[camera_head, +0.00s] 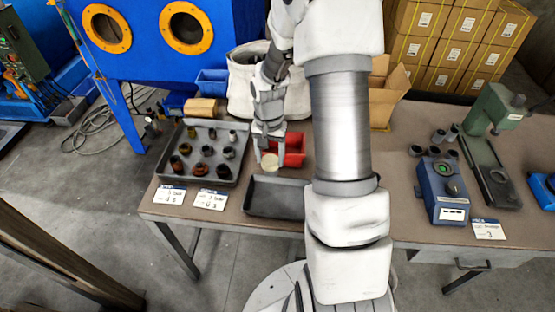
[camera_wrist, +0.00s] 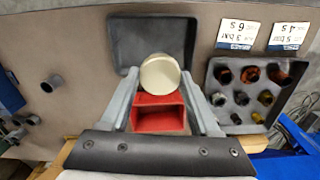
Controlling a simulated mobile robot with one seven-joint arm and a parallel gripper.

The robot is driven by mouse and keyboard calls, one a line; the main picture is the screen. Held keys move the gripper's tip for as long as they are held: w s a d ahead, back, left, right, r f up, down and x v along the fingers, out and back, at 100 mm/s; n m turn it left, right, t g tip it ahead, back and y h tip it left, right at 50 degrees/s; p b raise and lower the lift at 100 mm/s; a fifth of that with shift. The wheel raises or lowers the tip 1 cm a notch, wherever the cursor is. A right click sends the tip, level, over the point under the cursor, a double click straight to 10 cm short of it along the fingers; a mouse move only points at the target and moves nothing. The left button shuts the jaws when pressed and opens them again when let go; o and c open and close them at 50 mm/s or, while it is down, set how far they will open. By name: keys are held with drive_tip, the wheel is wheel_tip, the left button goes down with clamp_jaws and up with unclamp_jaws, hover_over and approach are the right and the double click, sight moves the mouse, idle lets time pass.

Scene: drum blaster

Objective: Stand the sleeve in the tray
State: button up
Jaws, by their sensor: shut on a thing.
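The sleeve (camera_head: 270,161) shows as a cream piece with a round, flat-looking end. My gripper (camera_head: 270,154) is shut on it, and the round end shows between the fingertips in the wrist view (camera_wrist: 160,74). The sleeve is at the near side of a red bin (camera_head: 293,148), close to the back edge of an empty dark tray (camera_head: 272,197). In the wrist view the empty tray (camera_wrist: 135,42) lies beyond the sleeve. I cannot tell the sleeve's height above the bench. Another grey tray (camera_head: 232,178) at left holds several dark, brown and metallic sleeves.
Label cards (camera_head: 208,199) lie at the front left edge of the bench. A white bucket (camera_head: 240,85) and a blue bin (camera_head: 211,82) stand behind. A blue device (camera_head: 441,190), a few grey rings and a green press (camera_head: 490,150) stand at right. My arm hides the bench middle.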

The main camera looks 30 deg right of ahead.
drive_tip(key=shift+s+d+f+m, duration=0.1)
drive_tip(key=shift+d+f+m, duration=0.15)
drive_tip(key=shift+d+m, duration=0.25)
drive_tip(key=shift+s+d+f+m, duration=0.1)
drive_tip(key=shift+d+f+m, duration=0.2)
drive_tip(key=shift+d, duration=0.25)
drive_tip(key=shift+f, duration=0.1)
wheel_tip(320, 180, down, 13)
drive_tip(key=b, duration=1)
drive_tip(key=shift+f, duration=0.2)
drive_tip(key=shift+f+b, duration=0.6)
drive_tip(key=o, duration=1.4)
drive_tip(key=shift+o, duration=0.2)
wheel_tip(320, 180, up, 18)
drive_tip(key=shift+w+f+p, duration=0.15)
drive_tip(key=shift+f+p, duration=0.1)
drive_tip(key=shift+p, duration=0.65)
